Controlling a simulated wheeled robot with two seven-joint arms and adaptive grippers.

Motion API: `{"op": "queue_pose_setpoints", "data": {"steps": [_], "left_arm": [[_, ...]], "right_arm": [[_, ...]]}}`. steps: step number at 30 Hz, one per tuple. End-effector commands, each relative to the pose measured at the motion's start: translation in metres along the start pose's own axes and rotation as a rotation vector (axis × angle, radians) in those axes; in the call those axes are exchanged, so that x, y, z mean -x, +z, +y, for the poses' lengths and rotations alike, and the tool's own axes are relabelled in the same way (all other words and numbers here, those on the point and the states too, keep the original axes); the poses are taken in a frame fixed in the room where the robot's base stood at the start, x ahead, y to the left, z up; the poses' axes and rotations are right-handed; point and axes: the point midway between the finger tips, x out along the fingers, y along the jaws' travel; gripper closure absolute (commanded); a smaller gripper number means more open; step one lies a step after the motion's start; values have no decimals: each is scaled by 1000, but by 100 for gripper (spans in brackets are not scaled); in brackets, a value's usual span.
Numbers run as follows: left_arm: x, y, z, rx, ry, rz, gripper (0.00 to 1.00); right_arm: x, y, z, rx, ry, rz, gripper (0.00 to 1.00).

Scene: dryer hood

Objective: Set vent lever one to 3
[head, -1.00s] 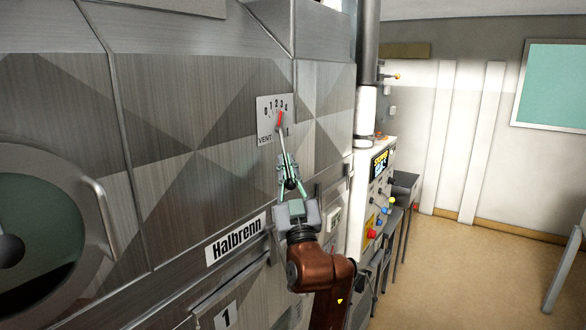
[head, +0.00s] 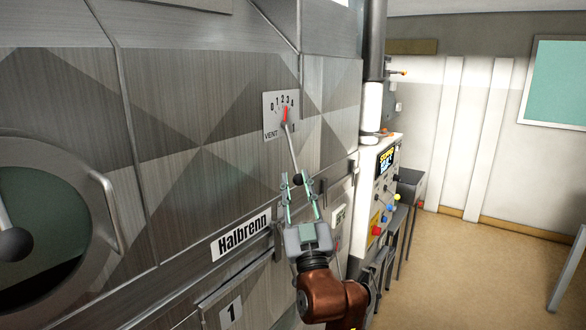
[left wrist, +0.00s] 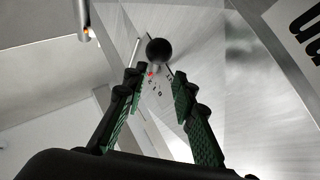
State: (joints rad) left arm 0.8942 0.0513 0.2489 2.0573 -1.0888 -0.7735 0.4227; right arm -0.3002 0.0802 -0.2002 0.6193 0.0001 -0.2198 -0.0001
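The vent plate (head: 269,126) marked 0 to 4 is on the metal hood front. Its lever (head: 292,148) hangs down from the plate, leaning slightly right, with a dark ball knob (head: 298,180) at its lower end. The red pointer (head: 285,115) points up around 2 to 3; I cannot tell exactly which. My left gripper (head: 302,186) is open below the lever, its fingers spread to either side of the knob. In the left wrist view, the knob (left wrist: 158,51) appears beyond and between the open fingertips, with no visible contact. My right gripper is not in view.
The Halbrenn label (head: 241,238) is on the hood, left of my gripper. A round door with a handle (head: 110,213) is at the far left. A control panel (head: 378,205) with coloured knobs stands to the right. Open floor (head: 480,275) lies at the right.

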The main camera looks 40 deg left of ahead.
Motion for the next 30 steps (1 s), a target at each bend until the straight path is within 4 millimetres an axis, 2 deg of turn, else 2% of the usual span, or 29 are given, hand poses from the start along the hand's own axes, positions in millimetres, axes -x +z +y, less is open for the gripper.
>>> {"op": "queue_pose_setpoints", "data": {"steps": [3,9,20,23,26,29,30], "left_arm": [[25,2,0,1,1,-3,75],[51,2,0,-1,0,-4,75],[59,1,0,-1,-1,-1,75],[58,0,2,5,5,2,80],[52,-7,24,75,64,30,86],[40,-31,73,266,211,100,93],[36,-45,98,378,290,136,96]], "right_arm": [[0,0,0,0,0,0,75],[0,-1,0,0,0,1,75],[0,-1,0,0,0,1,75],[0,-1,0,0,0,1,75],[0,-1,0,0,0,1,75],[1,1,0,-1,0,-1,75],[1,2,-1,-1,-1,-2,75]]}}
